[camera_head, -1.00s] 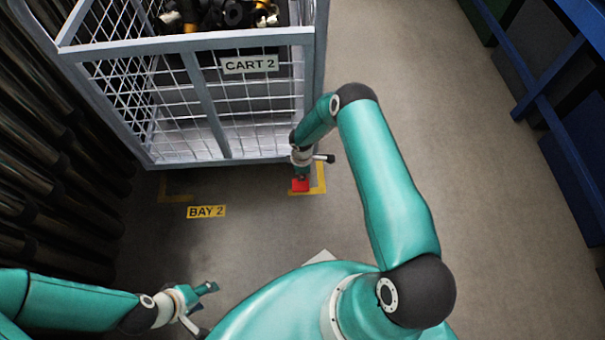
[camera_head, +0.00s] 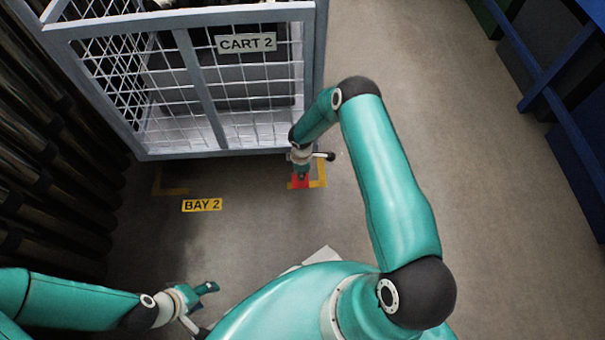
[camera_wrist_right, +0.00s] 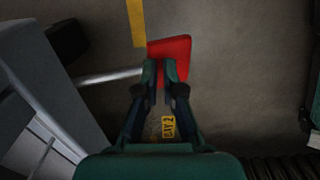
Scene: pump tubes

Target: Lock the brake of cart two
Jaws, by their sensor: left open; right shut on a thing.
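Cart two is the grey wire-mesh cart (camera_head: 210,100) with the "CART 2" label (camera_head: 247,42) in the head view. A red pedal (camera_head: 295,182) is low at its near right corner. In the right wrist view the red pedal (camera_wrist_right: 172,50) is on a metal bar reaching in from the left. My right gripper (camera_head: 301,174) points down at it. Its fingertips (camera_wrist_right: 164,72) are closed at the pedal's near edge and hide part of it. My left gripper (camera_head: 206,305) is open and empty, low at the left, away from the cart.
Yellow floor marks and a "BAY 2" sign (camera_head: 202,205) lie before the cart. A blue frame (camera_head: 560,110) stands at the right. The floor between cart and blue frame is clear.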

